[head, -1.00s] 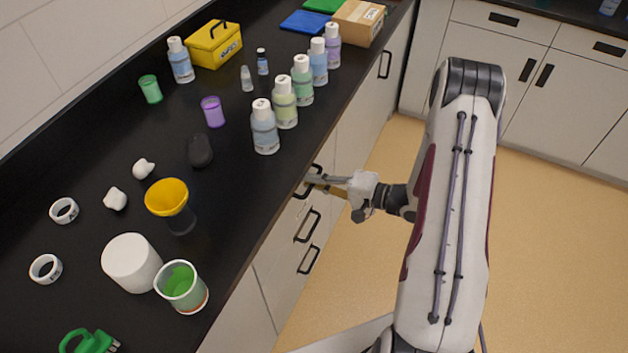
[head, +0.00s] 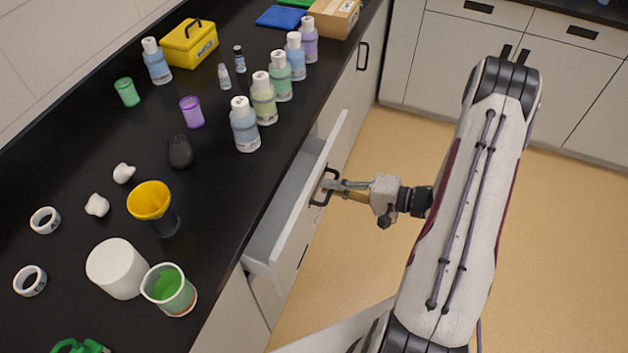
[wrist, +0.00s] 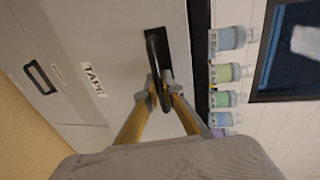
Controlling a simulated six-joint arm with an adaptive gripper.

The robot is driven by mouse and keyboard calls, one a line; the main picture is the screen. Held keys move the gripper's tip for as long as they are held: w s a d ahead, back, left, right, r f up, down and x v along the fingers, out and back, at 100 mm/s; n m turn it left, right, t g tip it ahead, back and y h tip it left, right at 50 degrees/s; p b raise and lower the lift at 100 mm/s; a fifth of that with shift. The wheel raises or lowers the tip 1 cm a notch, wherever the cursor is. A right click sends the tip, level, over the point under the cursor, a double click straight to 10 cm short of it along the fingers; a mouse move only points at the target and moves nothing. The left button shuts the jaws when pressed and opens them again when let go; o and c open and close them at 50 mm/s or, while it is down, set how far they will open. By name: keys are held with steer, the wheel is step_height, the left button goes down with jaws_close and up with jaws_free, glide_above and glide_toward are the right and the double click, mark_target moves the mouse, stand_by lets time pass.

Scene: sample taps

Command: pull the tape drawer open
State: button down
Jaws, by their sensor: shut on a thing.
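The tape drawer (head: 292,215) is the top drawer under the black counter. It stands partly open, and the part of its inside that shows looks grey and empty. Its front carries a label reading TAPE (wrist: 93,79) in the wrist view. My gripper (head: 328,186) is shut on the drawer's black handle (head: 317,201). In the wrist view the two fingertips (wrist: 160,92) close on either side of the handle (wrist: 153,50).
A row of capped bottles (head: 264,98) stands near the counter's front edge. A beaker of green liquid (head: 168,288), a white tub (head: 117,268) and a yellow funnel (head: 150,200) stand on the counter (head: 215,205). The floor (head: 345,250) before the drawer is clear.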

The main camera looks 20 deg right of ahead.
steer(key=f+v, duration=0.1)
steer(key=v, duration=0.7)
steer(key=f+v, duration=0.2)
steer(key=v, duration=0.7)
steer(key=shift+s+d+f, duration=0.25)
steer(key=shift+s+d, duration=0.05)
steer(key=shift+d, duration=0.15)
steer(key=c, duration=2.5)
jaws_free()
steer(key=shift+s, duration=0.1)
steer(key=shift+v, duration=5.9)
